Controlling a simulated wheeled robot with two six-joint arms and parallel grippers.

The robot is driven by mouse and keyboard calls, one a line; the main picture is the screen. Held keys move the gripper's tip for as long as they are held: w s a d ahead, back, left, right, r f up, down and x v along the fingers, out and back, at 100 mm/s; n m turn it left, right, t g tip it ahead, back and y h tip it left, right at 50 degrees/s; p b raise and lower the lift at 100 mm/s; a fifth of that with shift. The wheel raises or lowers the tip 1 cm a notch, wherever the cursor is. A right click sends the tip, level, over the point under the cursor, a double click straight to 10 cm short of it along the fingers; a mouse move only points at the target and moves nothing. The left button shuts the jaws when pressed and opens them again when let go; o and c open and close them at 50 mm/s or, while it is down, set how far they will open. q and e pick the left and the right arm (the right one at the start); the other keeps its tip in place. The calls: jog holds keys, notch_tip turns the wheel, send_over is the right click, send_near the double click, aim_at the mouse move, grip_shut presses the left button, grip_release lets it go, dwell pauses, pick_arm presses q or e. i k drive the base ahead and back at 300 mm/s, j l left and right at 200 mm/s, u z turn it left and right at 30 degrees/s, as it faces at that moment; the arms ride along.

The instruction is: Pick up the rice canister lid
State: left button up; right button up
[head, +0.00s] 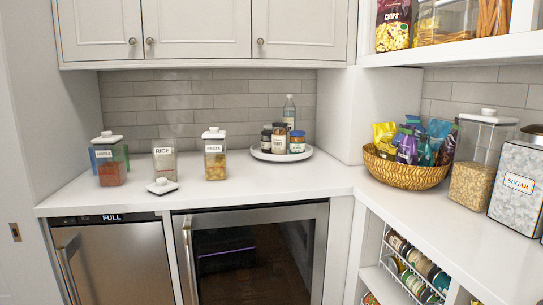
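The rice canister (164,162) stands open-topped on the white counter, with a "RICE" label on its front. A square white lid with a round knob (162,186) lies flat on the counter just in front of the rice canister, close to the counter's front edge. The lid is fully visible with its knob up. Neither of my grippers shows in the head view.
A lidded canister (110,162) stands left of the rice, and a lidded pasta canister (214,157) stands right of it. A round white tray (258,156) holds several jars and a bottle. A wicker basket (405,175) of snacks sits right. Counter (310,182) between is clear.

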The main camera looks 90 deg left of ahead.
aim_at(162, 187)
jog(key=u, duration=3.5)
